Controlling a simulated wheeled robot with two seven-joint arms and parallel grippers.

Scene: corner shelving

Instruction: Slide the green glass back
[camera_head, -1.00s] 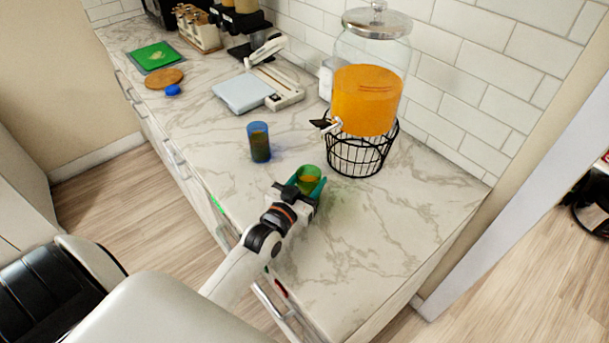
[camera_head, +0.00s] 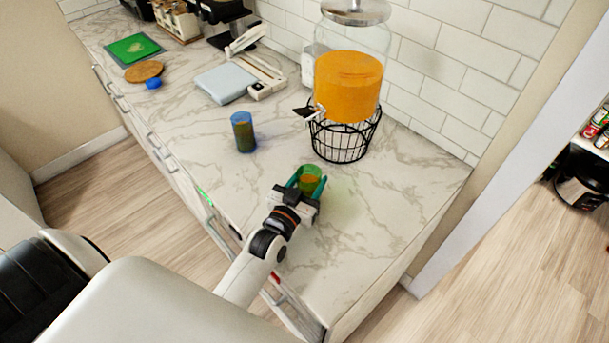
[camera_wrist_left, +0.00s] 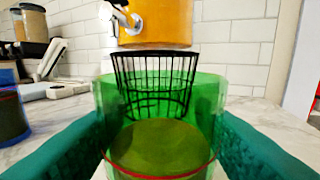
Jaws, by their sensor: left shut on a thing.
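The green glass (camera_head: 310,178) stands upright on the marble counter, in front of the black wire stand, with amber liquid in it. It also shows large in the left wrist view (camera_wrist_left: 160,147), see-through, with the stand visible behind it. My left gripper (camera_head: 308,187) reaches in from the near side. Its teal fingers are shut on the glass from both sides, as the left wrist view (camera_wrist_left: 160,150) shows too. The lower part of the glass is partly hidden by the gripper in the head view. My right gripper is not in view.
An orange drink dispenser (camera_head: 347,85) sits on a black wire stand (camera_head: 345,138) behind the glass. A blue glass (camera_head: 243,132) stands to the left. A white-and-blue device (camera_head: 224,84) is farther back. The counter (camera_head: 385,195) is clear right of the glass.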

